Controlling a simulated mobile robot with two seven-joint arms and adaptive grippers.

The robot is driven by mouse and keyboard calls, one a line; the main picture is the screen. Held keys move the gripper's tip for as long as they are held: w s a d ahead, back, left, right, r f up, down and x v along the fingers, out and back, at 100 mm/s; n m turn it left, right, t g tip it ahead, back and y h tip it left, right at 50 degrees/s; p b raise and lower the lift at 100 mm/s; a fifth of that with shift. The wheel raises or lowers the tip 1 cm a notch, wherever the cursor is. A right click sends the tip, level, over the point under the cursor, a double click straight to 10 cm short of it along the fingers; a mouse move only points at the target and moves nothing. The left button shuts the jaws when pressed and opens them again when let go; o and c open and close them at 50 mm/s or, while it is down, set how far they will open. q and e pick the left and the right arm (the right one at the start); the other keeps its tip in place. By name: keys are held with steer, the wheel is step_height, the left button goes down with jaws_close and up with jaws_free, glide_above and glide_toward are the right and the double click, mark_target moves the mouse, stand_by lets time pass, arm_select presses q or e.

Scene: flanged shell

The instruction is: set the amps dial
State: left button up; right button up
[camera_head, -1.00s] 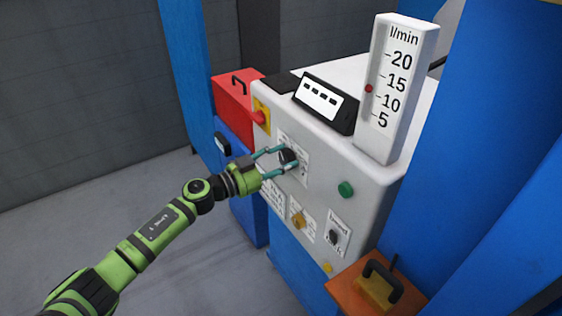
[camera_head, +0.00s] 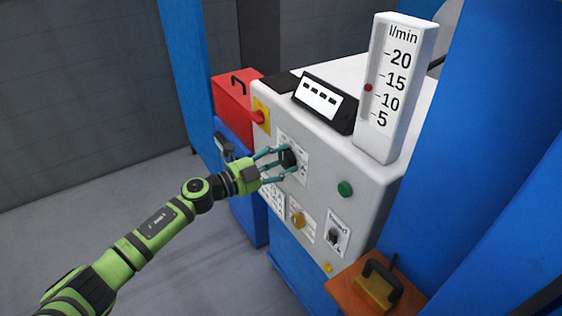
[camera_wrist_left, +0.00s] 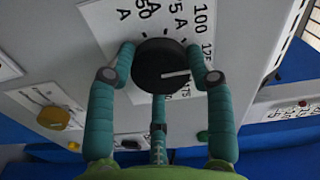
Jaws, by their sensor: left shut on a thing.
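The amps dial is a round black knob (camera_head: 287,158) on the front panel of the white machine. In the left wrist view the dial (camera_wrist_left: 162,66) has a white pointer line towards the right, near a label that looks like 175. The scale plate (camera_wrist_left: 150,18) around it reads 50 A, 75 A, 100, 125. My left gripper (camera_head: 284,162) has its teal fingers around the dial; it also shows in the left wrist view (camera_wrist_left: 160,75), with a finger on either side of the knob and a third below. My right gripper is not in view.
On the same panel are a red-and-yellow switch (camera_head: 260,116), a green button (camera_head: 345,188), a yellow knob (camera_head: 298,219) and a small black switch (camera_head: 334,236). A flow gauge (camera_head: 396,85) and black display (camera_head: 323,103) stand on top.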

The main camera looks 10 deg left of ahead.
arm_select(q)
steer(key=shift+w+a, duration=0.2)
steer(key=shift+a, duration=0.2)
steer(key=o, duration=1)
steer(key=shift+o, duration=0.8)
steer(key=shift+w+f, duration=0.1)
steer(key=shift+w, duration=0.05)
steer(key=shift+d, duration=0.1)
steer(key=shift+s, duration=0.3)
steer(key=v, duration=1.2)
steer(key=shift+w, duration=0.2)
